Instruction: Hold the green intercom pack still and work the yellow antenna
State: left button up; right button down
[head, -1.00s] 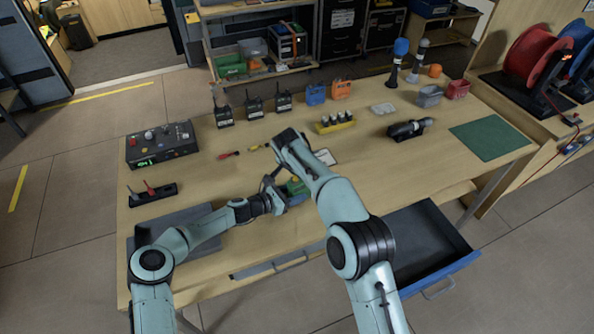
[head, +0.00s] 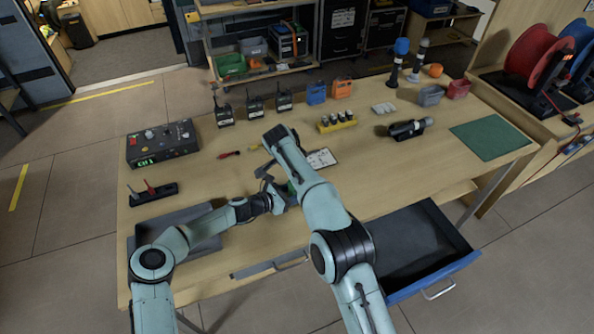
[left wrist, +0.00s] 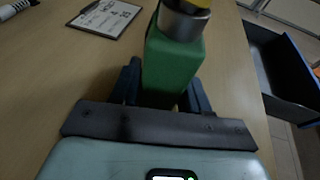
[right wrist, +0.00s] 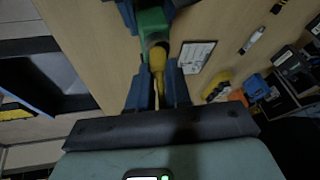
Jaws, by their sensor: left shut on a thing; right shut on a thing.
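The green intercom pack (left wrist: 172,68) stands between the fingers of my left gripper (left wrist: 165,92), which is shut on its sides. A silver collar (left wrist: 182,20) sits on its end, with a bit of yellow beyond. In the right wrist view, the yellow antenna (right wrist: 157,60) sticks out of the green pack (right wrist: 152,18) and lies between the fingers of my right gripper (right wrist: 158,90), which is shut on it. In the head view, only a sliver of the pack (head: 291,188) shows; my right arm hides most of it and the antenna.
A clipboard (head: 321,159) lies close by on the table. A grey tray (head: 150,236) is at the front left, and an open drawer (head: 420,240) juts out at the front right. A control box (head: 162,145), radios (head: 254,108) and a yellow battery holder (head: 337,125) stand farther back.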

jog(key=shift+w+a+r, duration=0.1)
jog(key=shift+r, duration=2.8)
jog(key=c, duration=1)
grip_release()
jog(key=shift+f, duration=0.15)
jog(key=shift+f, duration=0.1)
